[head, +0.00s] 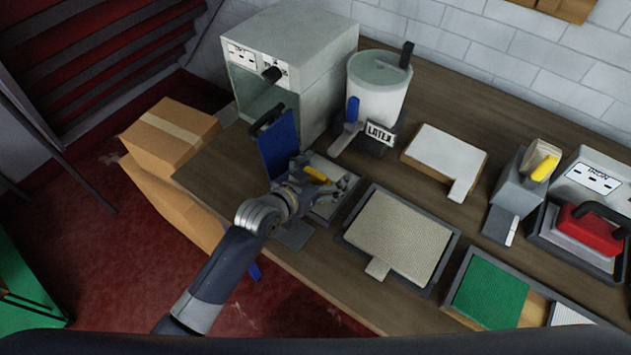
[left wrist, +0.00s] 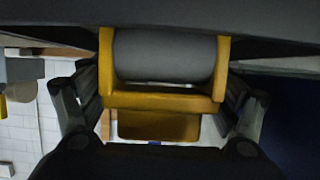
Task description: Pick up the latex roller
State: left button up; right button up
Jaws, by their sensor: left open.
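The latex roller is a grey cylinder in a yellow frame; it fills the middle of the left wrist view (left wrist: 163,58). In the head view its yellow part (head: 315,174) shows beside my left gripper (head: 328,187), above or on a small grey tray (head: 322,213). My left gripper is open, with one dark finger on each side of the roller's yellow frame in the left wrist view (left wrist: 160,105). I cannot tell whether the fingers touch it. The tray is partly hidden by the gripper. My right gripper is not in view.
A blue panel (head: 278,145) stands close to the gripper, before a grey box machine (head: 310,70). A latex bucket (head: 378,90) stands behind. A framed beige mat (head: 400,235) lies to the right. Cardboard boxes (head: 165,140) stand left of the wooden bench.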

pick_arm(q)
jog(key=shift+w, duration=0.1)
jog(key=c, duration=1.5)
jog(key=shift+c, duration=0.3)
